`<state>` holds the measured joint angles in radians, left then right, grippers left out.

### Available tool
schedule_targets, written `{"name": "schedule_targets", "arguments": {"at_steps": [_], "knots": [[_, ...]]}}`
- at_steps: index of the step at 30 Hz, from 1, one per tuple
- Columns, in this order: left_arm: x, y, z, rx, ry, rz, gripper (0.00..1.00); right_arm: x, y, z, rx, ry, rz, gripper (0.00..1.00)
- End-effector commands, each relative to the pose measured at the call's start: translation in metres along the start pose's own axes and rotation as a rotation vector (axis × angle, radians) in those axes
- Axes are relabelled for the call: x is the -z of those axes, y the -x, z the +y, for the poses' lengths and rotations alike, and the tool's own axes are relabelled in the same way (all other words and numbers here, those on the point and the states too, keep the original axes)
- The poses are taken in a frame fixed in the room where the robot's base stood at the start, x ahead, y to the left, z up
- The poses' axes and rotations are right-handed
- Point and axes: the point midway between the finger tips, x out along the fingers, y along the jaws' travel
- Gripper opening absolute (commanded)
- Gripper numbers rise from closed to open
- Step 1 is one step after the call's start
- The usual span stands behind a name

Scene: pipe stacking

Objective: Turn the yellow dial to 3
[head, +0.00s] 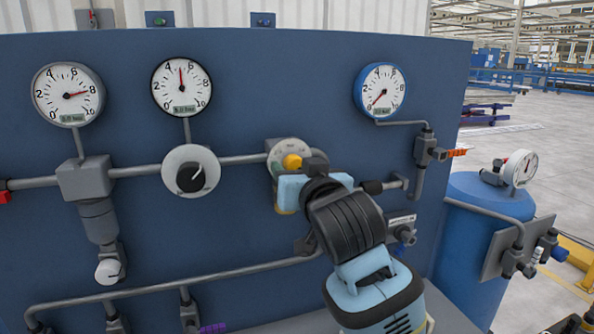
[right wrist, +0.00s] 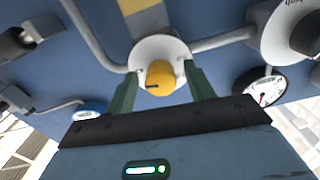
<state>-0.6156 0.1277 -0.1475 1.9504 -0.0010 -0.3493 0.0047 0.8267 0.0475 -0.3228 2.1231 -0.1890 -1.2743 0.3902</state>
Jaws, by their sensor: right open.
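The yellow dial (head: 292,161) sits on a pale round plate on the blue panel, right of the black knob. In the right wrist view the yellow dial (right wrist: 165,77) shows whole, with a small dark mark on its face. The numbers on its plate are too small to read. My right gripper (head: 287,182) is at the dial and hides its lower part in the head view. In the right wrist view my right gripper (right wrist: 162,71) is open, with one finger on each side of the dial. I cannot tell whether the fingers touch it. My left gripper is out of view.
A black knob (head: 190,177) on a white plate is to the left, on the same pipe. Gauges (head: 67,94), (head: 182,87) and (head: 380,91) line the upper panel. A valve with an orange handle (head: 456,153) is at right, near a blue tank (head: 478,235).

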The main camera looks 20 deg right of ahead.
Motion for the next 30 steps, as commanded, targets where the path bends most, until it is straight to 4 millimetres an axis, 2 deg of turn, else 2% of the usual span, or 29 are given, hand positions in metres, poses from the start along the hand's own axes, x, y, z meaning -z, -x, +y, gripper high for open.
{"name": "schedule_targets", "arguments": {"at_steps": [2,12,23,30], "knots": [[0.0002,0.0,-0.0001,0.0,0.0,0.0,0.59,0.0,0.0001,0.0,0.0,0.0,0.0,0.53],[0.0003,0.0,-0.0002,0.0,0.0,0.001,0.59,-0.0002,0.0003,0.0,0.0,0.0,-0.001,0.09],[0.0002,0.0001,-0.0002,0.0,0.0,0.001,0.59,-0.0006,0.0002,0.0004,-0.001,0.062,-0.001,0.09],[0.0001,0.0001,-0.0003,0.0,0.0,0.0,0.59,-0.0007,0.0001,0.0014,-0.001,0.223,-0.002,0.09]]}}
